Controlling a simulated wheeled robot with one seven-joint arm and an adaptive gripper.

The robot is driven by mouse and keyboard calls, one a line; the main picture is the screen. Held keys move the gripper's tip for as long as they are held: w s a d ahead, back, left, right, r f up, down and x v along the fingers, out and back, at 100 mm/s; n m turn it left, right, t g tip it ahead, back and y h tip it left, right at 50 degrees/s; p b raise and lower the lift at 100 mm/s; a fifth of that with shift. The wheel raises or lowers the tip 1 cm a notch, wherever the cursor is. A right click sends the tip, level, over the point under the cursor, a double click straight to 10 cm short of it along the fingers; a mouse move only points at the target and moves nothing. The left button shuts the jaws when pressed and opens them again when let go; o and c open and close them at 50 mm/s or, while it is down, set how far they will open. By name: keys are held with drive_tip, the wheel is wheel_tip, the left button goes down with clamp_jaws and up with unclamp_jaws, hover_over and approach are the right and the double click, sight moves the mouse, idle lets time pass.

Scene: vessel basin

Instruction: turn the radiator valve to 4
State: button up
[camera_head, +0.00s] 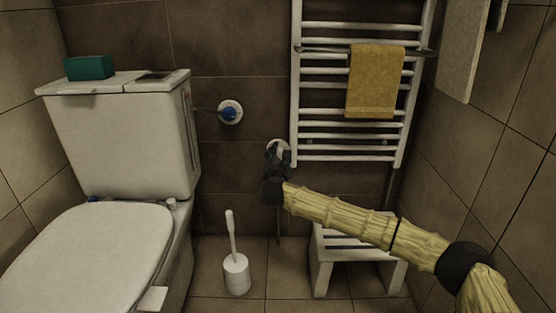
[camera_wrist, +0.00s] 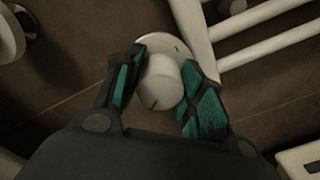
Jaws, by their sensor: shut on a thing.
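The radiator valve (camera_wrist: 163,86) is a white round knob with a small dark reddish mark on its edge, in the middle of the wrist view. In the head view the valve (camera_head: 277,146) shows at the lower left corner of the radiator, partly hidden by my gripper. My gripper (camera_head: 279,157) reaches it from the front. In the wrist view the teal-padded fingers of my gripper (camera_wrist: 158,92) are on both sides of the knob, shut on it. Numbers on the knob are too small to read.
The white towel radiator (camera_head: 298,80) carries a yellow towel (camera_head: 375,85). A blue-handled wall valve (camera_head: 230,113) is left of my gripper. A toilet (camera_head: 120,130), a toilet brush (camera_head: 236,272) and a white stool (camera_head: 322,262) stand around.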

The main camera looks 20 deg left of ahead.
drive_tip(key=shift+f+m, duration=0.1)
drive_tip(key=shift+m, duration=0.4)
drive_tip(key=shift+b, duration=0.3)
drive_tip(key=o, duration=1)
drive_tip(key=v, duration=1.2)
